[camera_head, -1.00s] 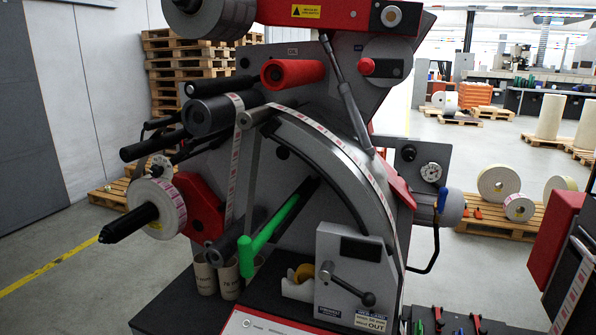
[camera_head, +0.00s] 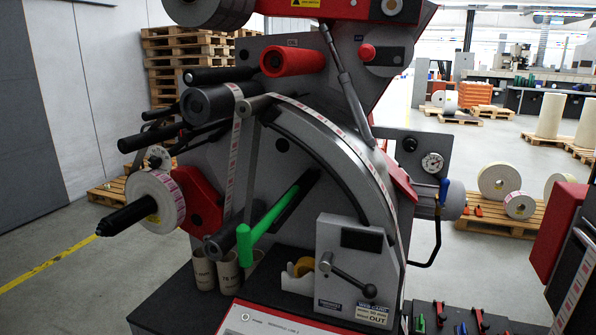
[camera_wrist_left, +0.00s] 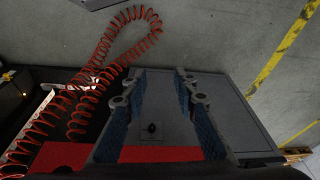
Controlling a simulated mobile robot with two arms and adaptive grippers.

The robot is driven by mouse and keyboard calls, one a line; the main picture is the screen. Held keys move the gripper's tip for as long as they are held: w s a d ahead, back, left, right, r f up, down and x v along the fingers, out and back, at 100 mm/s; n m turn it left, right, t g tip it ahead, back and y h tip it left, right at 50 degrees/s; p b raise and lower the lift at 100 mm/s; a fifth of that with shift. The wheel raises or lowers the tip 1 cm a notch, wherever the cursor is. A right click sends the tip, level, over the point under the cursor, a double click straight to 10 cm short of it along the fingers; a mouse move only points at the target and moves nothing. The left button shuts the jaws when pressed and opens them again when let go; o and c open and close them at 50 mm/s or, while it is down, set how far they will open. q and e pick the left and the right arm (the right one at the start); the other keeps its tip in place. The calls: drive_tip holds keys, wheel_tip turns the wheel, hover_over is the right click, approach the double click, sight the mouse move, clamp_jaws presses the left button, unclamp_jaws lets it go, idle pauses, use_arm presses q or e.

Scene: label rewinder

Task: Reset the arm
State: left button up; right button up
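The label rewinder (camera_head: 300,170) fills the middle of the head view. A dark bar with a green sleeve and green end knob (camera_head: 262,227) slants down and left from the grey plate, below a curved metal guide (camera_head: 340,150). I cannot tell which part the task calls the arm. My left gripper (camera_wrist_left: 160,76) shows only in the left wrist view, with its two fingers apart and nothing between them. My right gripper is in neither view. Neither of my arms shows in the head view.
A label roll (camera_head: 156,201) sits on a black shaft at the left. A grey box with a crank lever (camera_head: 352,280) stands at the lower front. In the left wrist view, a coiled red hose (camera_wrist_left: 105,50) lies beside the fingers. Open floor (camera_head: 60,285) lies left of the machine.

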use_arm(q)
drive_tip(key=s+f+b, duration=0.2)
drive_tip(key=s+f, duration=0.2)
drive_tip(key=f, duration=1.1)
drive_tip(key=s+a+f+g+b, duration=0.1)
drive_tip(key=s+a+f+b, duration=0.2)
drive_tip(key=s+f, duration=1.3)
wheel_tip(320, 180, down, 3)
drive_tip(key=shift+a+f+g+b, duration=0.2)
drive_tip(key=shift+g+b, duration=0.2)
drive_tip(key=shift+b, duration=0.35)
drive_tip(key=shift+s, duration=0.1)
